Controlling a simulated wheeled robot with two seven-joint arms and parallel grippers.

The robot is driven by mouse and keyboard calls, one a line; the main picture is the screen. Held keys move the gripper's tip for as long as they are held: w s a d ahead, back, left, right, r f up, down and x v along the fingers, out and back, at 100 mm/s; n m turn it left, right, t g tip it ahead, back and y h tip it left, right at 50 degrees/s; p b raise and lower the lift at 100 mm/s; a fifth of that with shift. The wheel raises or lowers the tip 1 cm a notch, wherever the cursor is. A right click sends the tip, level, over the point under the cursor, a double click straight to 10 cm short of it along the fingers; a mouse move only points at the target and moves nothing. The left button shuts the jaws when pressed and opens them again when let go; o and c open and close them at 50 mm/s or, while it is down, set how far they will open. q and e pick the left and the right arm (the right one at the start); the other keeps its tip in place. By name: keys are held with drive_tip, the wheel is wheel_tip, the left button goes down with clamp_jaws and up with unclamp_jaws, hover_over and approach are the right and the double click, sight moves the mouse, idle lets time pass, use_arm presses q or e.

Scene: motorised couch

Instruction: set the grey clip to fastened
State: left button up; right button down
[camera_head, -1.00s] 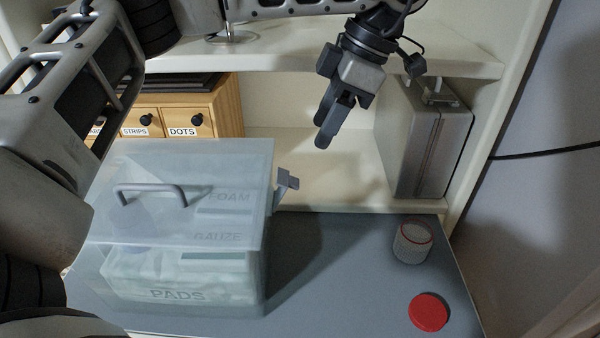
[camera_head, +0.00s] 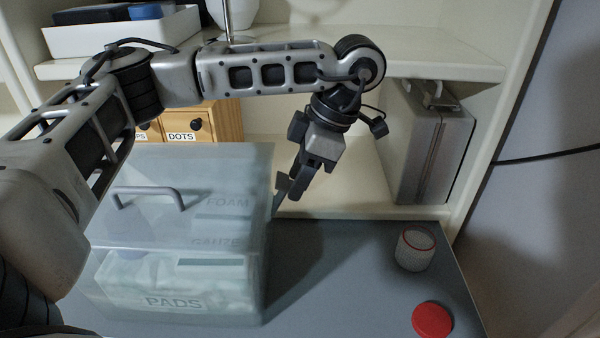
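The grey clip (camera_head: 281,187) is on the right side of the translucent box (camera_head: 180,246), near the lid's level. The box has a lid (camera_head: 228,170) with a grey handle (camera_head: 147,197) and labels reading FOAM, GAUZE and PADS. My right gripper is not in view.
A grey case (camera_head: 428,150) stands on the shelf behind. A wooden drawer unit (camera_head: 228,121) is behind the box.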

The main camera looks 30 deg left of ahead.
sight(279, 179)
use_arm(q)
drive_tip(key=shift+c, duration=0.6)
drive_tip(key=shift+a+f+b, duration=0.1)
drive_tip(key=shift+a+b, duration=0.05)
drive_tip(key=shift+b, duration=0.2)
drive_tip(key=shift+s+a+t+h+b, duration=0.4)
drive_tip(key=shift+a+t+h+b, duration=0.2)
drive_tip(key=shift+h+b, duration=0.5)
drive_tip(key=a+t+h+b, duration=0.1)
drive_tip(key=b, duration=0.1)
drive_tip(key=shift+s+r+b, duration=0.3)
drive_tip(key=shift+s, duration=0.05)
drive_tip(key=shift+s+a+r+t+h+b, duration=0.2)
drive_tip(key=shift+r+t+h+b, duration=0.1)
drive_tip(key=shift+h+b, duration=0.15)
drive_tip(key=shift+r, duration=0.15)
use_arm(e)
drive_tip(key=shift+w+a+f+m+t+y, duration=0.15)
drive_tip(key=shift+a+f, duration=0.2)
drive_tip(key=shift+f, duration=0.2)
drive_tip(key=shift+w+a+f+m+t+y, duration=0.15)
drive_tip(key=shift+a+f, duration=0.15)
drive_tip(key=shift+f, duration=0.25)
use_arm(q)
drive_tip(key=o, duration=0.6)
